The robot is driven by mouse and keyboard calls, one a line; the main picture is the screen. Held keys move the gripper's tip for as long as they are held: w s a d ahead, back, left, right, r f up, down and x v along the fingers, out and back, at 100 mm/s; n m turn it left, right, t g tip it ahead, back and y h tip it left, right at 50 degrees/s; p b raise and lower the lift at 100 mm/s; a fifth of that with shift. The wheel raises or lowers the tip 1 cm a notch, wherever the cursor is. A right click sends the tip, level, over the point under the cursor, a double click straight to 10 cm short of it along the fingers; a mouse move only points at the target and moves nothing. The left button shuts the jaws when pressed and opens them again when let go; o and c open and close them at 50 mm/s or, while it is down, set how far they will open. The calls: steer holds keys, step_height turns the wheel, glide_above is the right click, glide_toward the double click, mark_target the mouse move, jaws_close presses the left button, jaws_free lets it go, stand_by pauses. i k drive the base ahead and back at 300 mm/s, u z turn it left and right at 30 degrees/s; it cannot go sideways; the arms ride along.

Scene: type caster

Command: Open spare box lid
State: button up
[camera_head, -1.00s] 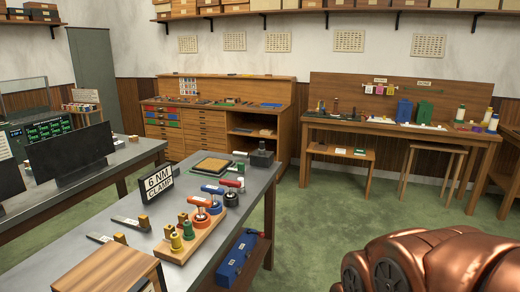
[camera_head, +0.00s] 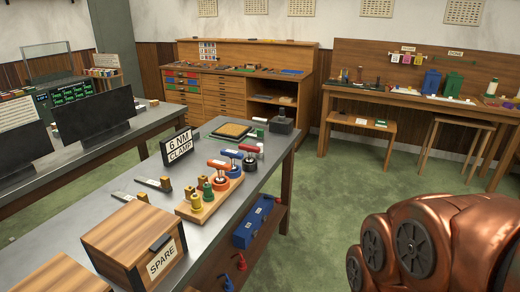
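The spare box (camera_head: 140,240) is a wooden box with a striped wood lid (camera_head: 130,230) and a white label reading SPARE on its front. It stands on the near part of the grey workbench, at the lower left. Its lid is down, and a dark latch or handle (camera_head: 160,243) shows at the front edge of the lid. My copper-coloured arm (camera_head: 430,245) fills the lower right, well apart from the box. My gripper's fingers are not in view.
Another wooden box (camera_head: 62,277) is partly cut off at the lower left. Behind the spare box are a wooden rack (camera_head: 222,190) with coloured tools, a 6 NM CLAMP sign (camera_head: 179,146) and small parts. A blue toolbox (camera_head: 253,222) sits on the lower shelf. Green floor is clear right of the bench.

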mark_target(138, 229)
steer(key=u, duration=2.25)
steer(key=k, duration=0.4)
steer(key=u, duration=0.4)
